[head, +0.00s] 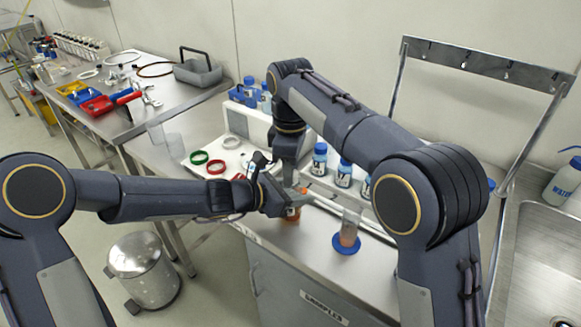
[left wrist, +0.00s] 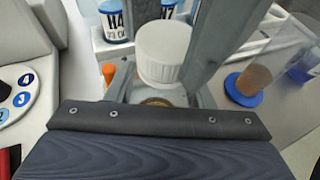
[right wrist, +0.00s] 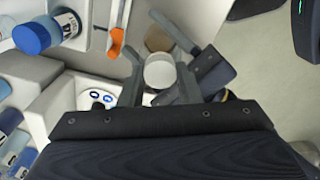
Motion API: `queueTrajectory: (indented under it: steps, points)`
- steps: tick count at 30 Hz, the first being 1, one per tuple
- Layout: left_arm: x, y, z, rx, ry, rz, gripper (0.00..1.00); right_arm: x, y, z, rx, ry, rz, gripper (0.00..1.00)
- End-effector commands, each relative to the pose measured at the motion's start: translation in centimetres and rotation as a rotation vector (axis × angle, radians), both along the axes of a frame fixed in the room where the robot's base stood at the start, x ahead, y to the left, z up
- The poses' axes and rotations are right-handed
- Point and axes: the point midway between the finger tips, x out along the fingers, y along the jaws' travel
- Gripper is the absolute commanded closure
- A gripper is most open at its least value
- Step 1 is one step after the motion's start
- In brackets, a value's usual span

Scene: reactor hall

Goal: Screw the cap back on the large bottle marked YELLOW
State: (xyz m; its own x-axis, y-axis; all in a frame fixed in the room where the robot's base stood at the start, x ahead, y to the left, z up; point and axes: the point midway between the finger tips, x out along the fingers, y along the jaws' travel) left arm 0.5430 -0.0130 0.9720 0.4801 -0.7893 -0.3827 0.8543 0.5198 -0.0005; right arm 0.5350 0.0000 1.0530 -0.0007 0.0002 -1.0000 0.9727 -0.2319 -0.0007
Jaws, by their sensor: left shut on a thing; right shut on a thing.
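An amber-orange bottle (head: 292,214) is at the front edge of the bench in the head view, mostly hidden by my grippers. No marking on it is readable. My left gripper (head: 287,205) is shut on the bottle from the left side. My right gripper (head: 291,182) points down from above and is shut on a white ribbed cap (left wrist: 166,52). The cap also shows between the right fingers in the right wrist view (right wrist: 160,72). The cap is over the bottle in the left wrist view; I cannot tell whether they touch.
A cylinder with brown content (head: 349,232) stands on a blue base right of the grippers. Blue-capped bottles (head: 320,158) stand behind. Red and green rings (head: 216,166) lie on a white board at left. A sink (head: 545,250) is at far right.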

Motion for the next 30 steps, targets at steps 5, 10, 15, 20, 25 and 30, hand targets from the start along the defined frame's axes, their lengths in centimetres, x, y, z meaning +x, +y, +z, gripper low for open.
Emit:
queueTrajectory:
  steps: [5, 10, 15, 20, 25, 30]
  points:
    - [0.0, 0.0, 0.0, 0.0, 0.0, 0.0, 1.0, 0.0, 0.0, 0.0, 0.0, 0.0, -0.13, 0.97]
    - [0.0, 0.0, 0.0, 0.0, 0.0, 0.0, 1.0, 0.0, 0.0, 0.0, 0.0, 0.0, -0.134, 0.97]
    - [0.0, 0.0, 0.0, 0.0, 0.0, 0.0, 1.0, 0.0, 0.0, 0.0, 0.0, 0.0, -0.132, 0.59]
    - [0.0, 0.0, 0.0, 0.0, 0.0, 0.0, 1.0, 0.0, 0.0, 0.0, 0.0, 0.0, -0.131, 0.48]
    - [0.0, 0.0, 0.0, 0.0, 0.0, 0.0, 1.0, 0.0, 0.0, 0.0, 0.0, 0.0, -0.131, 0.48]
    - [0.0, 0.0, 0.0, 0.0, 0.0, 0.0, 1.0, 0.1, 0.0, 1.5, 0.001, -0.003, -0.131, 0.48]
